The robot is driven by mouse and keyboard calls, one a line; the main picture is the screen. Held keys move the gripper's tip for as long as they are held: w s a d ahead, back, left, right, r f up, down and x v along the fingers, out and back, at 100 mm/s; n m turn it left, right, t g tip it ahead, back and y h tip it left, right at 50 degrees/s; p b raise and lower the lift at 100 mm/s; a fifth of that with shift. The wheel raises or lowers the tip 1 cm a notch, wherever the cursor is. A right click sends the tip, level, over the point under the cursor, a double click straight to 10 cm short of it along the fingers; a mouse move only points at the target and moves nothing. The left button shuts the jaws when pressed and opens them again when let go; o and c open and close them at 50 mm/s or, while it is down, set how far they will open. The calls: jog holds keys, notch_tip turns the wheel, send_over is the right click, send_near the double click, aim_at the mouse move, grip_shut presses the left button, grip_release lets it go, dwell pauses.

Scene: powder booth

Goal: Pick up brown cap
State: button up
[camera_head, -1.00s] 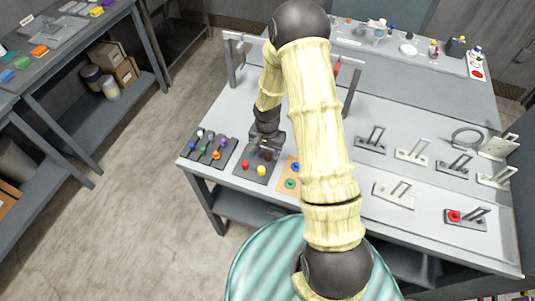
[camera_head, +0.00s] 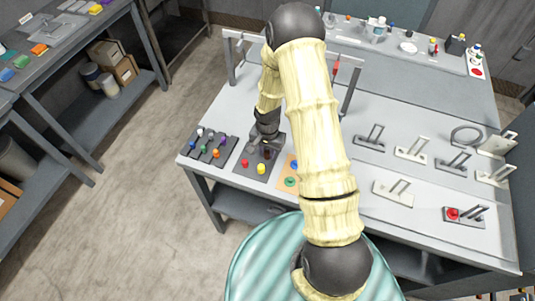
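The brown cap (camera_head: 267,154) looks small and dark on a grey plate (camera_head: 249,175) at the front left of the workbench. A red cap (camera_head: 245,163) and a yellow cap (camera_head: 261,169) stand on the same plate. My gripper (camera_head: 256,145) is over the back of this plate, just left of and close to the brown cap. Its fingers are small and dark against the plate, so I cannot tell their opening or whether they touch the cap.
Left of the plate are grey strips with coloured caps (camera_head: 216,154). Right is an orange board (camera_head: 291,172) with blue and green pieces. A rack frame (camera_head: 349,92) stands behind. Several handled fixtures (camera_head: 394,193) fill the right side.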

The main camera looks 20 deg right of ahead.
aim_at(267, 152)
jog(key=shift+r, duration=0.15)
notch_tip(267, 152, up, 10)
jog(key=b, duration=0.2)
jog(key=shift+b, duration=0.3)
jog(key=shift+f, duration=0.2)
dwell(0.4)
